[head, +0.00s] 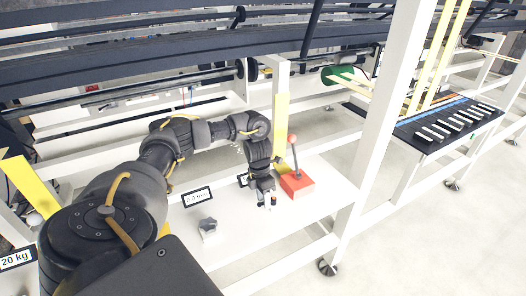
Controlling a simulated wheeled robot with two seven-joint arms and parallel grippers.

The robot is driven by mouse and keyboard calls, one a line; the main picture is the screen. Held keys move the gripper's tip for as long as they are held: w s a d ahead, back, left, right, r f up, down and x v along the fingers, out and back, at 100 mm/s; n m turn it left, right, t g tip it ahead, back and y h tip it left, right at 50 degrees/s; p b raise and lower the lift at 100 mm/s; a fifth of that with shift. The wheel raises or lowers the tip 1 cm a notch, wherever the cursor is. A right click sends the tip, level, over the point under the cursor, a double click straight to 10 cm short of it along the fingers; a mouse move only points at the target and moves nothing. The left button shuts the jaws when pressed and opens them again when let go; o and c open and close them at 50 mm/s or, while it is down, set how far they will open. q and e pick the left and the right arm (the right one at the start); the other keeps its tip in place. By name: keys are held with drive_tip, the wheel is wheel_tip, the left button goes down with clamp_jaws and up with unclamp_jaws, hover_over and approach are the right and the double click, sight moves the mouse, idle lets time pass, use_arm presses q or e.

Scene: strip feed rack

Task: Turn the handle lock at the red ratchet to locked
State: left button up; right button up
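The red ratchet (298,184) is a red block on the white shelf, with a thin lever standing up from it. The lever ends in a pale red ball knob (293,138). My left gripper (266,203) points down just left of the red block, close to the shelf. A small dark piece with an orange spot (274,200) shows right at its fingertips; I cannot tell whether it is the handle lock or touches the fingers. The finger gap is too small to read. My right gripper is out of view.
A grey star-shaped knob (208,225) stands on the white shelf (240,234), with a small label (197,197) behind it. A white upright post (384,120) rises right of the red block. Dark rails (160,65) cross above.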

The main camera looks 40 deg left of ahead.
use_arm(q)
wheel_tip(320, 180, up, 11)
drive_tip(key=a+p, duration=0.1)
drive_tip(key=a, duration=0.1)
drive_tip(key=shift+w+f+p, duration=0.2)
drive_tip(key=shift+w+p, duration=0.1)
drive_tip(key=shift+p, duration=0.05)
idle(0.5)
